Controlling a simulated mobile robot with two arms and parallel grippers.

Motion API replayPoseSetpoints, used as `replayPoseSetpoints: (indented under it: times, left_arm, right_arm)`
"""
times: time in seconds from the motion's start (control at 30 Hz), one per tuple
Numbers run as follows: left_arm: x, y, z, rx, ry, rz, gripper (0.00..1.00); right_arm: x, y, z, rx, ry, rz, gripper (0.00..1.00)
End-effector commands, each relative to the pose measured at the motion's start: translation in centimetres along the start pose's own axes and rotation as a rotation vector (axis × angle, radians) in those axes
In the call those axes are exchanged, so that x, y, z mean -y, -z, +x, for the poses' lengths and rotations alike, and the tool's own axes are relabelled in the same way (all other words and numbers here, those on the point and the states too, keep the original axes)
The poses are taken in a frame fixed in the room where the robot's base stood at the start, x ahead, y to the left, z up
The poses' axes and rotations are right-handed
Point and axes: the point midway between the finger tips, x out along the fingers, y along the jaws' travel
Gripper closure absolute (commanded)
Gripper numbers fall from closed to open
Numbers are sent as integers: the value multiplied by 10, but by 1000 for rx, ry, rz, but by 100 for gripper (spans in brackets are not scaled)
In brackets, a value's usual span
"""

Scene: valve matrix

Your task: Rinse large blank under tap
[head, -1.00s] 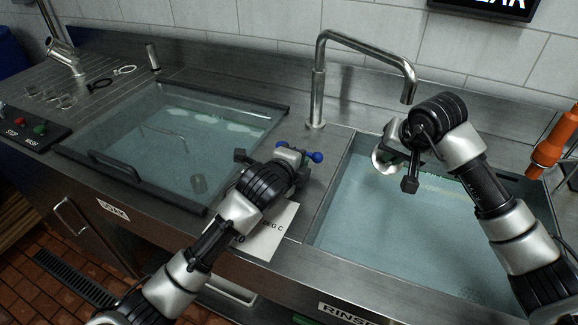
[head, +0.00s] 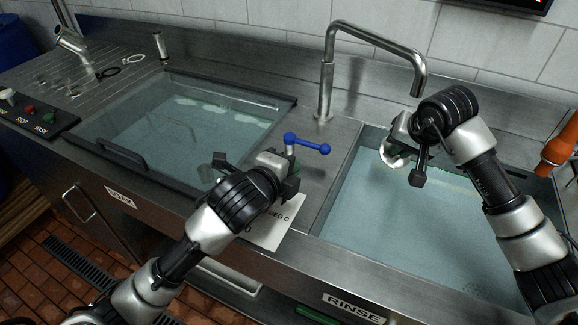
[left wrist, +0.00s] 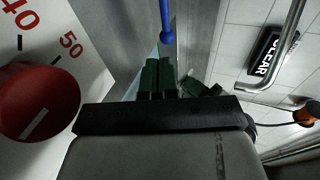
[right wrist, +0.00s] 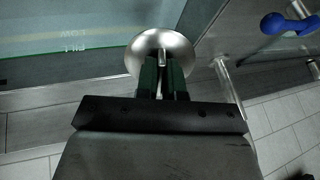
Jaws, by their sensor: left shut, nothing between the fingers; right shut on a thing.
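The large blank is a shiny round metal disc (head: 388,157), pinched in my right gripper (head: 403,152) over the left part of the rinse basin (head: 345,212). In the right wrist view the disc (right wrist: 150,44) sits at the fingertips (right wrist: 162,80). The tap (head: 326,75) arches from the back ledge; its spout ends above my right gripper, and I see no water stream. The blue tap handle (head: 310,145) stands on the ledge between the basins. My left gripper (head: 284,172) is shut and empty just in front of the handle, apart from it.
The soak basin at left has a framed glass lid with a dark handle (head: 121,152). A temperature dial plate (head: 272,228) lies under my left gripper; its red knob (left wrist: 38,102) shows in the left wrist view. An orange object (head: 560,145) stands at the right.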

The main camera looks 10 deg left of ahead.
Motion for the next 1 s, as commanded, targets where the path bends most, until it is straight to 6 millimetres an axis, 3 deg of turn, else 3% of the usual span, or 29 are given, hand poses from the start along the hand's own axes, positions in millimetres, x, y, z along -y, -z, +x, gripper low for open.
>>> replayPoseSetpoints:
  times: [1.0]
  left_arm:
    - [-9, 0, 4, 0, 0, 0, 100]
  right_arm:
    - [-37, -55, -36, -1, -1, -1, 100]
